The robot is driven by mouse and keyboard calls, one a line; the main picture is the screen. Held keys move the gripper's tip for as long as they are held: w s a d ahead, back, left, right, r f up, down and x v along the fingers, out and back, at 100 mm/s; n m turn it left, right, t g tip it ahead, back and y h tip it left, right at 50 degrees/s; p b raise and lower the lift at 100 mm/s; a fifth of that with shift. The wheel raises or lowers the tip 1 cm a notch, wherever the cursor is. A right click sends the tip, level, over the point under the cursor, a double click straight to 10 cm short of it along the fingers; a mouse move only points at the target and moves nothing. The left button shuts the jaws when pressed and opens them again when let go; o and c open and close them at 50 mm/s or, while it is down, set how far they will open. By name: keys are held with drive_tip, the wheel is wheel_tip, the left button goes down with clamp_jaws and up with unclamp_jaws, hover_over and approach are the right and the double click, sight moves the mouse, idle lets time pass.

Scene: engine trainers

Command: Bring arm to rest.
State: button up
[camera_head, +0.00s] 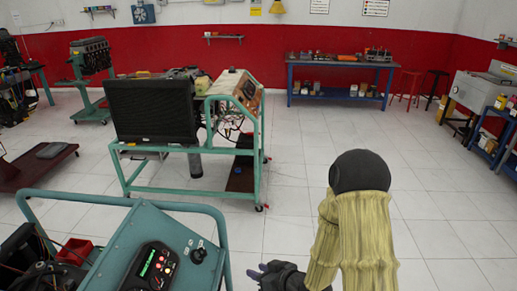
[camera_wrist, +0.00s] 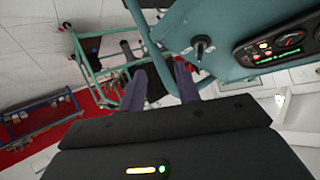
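My arm rises at the lower right of the head view, with a yellow cover over it. My gripper (camera_head: 258,271) is low in that view, just right of the near teal trainer stand (camera_head: 150,232). In the wrist view, the two dark fingers of my gripper (camera_wrist: 160,72) stand apart with nothing held between them. The near stand's panel (camera_wrist: 222,55) is close beside and above the fingers there, with a black switch lever (camera_wrist: 201,46) and a lit controller (camera_wrist: 280,45). I see no contact with the stand.
A teal engine trainer with a black radiator (camera_head: 153,108) stands in the middle. A blue workbench (camera_head: 338,72) and stools stand at the back. A red tray (camera_head: 75,251) is at the near left. White floor (camera_head: 300,190) is open around my arm and to the right.

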drive_tip(key=d+r+g+h, duration=0.1)
drive_tip(key=d+r+h, duration=0.25)
drive_tip(key=d, duration=0.35)
drive_tip(key=s+d+r+m+g+h, duration=0.4)
drive_tip(key=s+d+r, duration=0.4)
drive_tip(key=s, duration=0.4)
drive_tip(key=shift+r+m+g+h, duration=0.3)
drive_tip(key=shift+r+m+h, duration=0.15)
drive_tip(key=shift+r+m, duration=0.5)
drive_tip(key=shift+a+f, duration=0.1)
